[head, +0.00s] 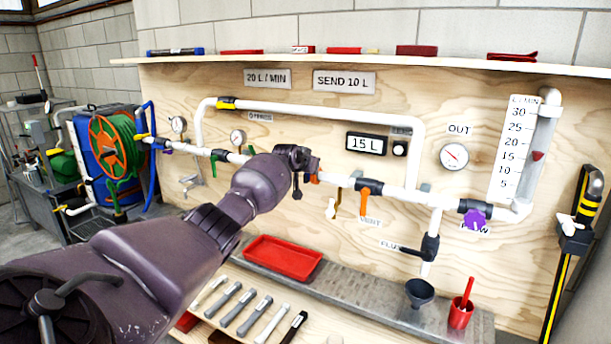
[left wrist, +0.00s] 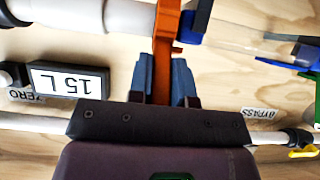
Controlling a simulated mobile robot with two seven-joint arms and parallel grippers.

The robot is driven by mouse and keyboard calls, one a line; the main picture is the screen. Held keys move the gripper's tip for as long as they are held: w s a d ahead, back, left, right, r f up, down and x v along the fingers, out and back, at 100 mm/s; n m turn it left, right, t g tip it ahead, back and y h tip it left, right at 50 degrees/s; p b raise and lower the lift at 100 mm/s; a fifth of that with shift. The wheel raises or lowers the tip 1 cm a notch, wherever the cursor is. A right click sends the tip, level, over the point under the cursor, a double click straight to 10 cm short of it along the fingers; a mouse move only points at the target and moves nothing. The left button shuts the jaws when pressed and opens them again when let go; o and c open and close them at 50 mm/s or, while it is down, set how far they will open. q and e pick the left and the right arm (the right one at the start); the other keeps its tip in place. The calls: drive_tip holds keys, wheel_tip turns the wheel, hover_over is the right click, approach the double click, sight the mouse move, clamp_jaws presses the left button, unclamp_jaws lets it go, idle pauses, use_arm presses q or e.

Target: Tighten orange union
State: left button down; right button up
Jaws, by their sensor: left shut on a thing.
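The orange union (head: 315,178) sits on the white pipe at the middle of the plywood board, partly hidden behind my gripper. My left gripper (head: 299,170) reaches it from the left and covers its left side in the head view. In the left wrist view the orange part (left wrist: 166,30) runs down between the two blue-grey fingers of my left gripper (left wrist: 167,72), which are shut on it. White pipe with a grey collar lies to its left there and a dark blue fitting to its right. My right gripper is out of view.
An orange-handled vent valve (head: 370,187) and a 15 L display (head: 366,143) are to the right. A red tray (head: 283,247) and a funnel (head: 419,290) are on the metal shelf below. A purple flow knob (head: 474,216) is farther right.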

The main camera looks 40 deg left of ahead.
use_arm(q)
drive_tip(key=shift+w+a+g+b, duration=0.1)
drive_tip(key=shift+w+g+b, duration=0.25)
drive_tip(key=shift+g+b, duration=0.4)
drive_tip(key=shift+w+r+g+h+b, duration=0.2)
drive_tip(key=shift+w+g+h+b, duration=0.15)
drive_tip(key=shift+g, duration=0.2)
drive_tip(key=shift+a, duration=0.1)
drive_tip(key=shift+r+g+b, duration=0.2)
drive_tip(key=shift+g+b, duration=0.2)
drive_tip(key=shift+b, duration=0.05)
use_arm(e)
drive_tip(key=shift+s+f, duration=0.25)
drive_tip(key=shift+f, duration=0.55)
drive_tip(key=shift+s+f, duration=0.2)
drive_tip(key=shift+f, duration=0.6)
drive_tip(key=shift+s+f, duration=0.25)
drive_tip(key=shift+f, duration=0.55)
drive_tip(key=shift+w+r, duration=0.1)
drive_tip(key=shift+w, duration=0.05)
use_arm(q)
drive_tip(key=c, duration=1)
unclamp_jaws()
drive_tip(key=shift+w, duration=0.15)
drive_tip(key=shift+c, duration=0.2)
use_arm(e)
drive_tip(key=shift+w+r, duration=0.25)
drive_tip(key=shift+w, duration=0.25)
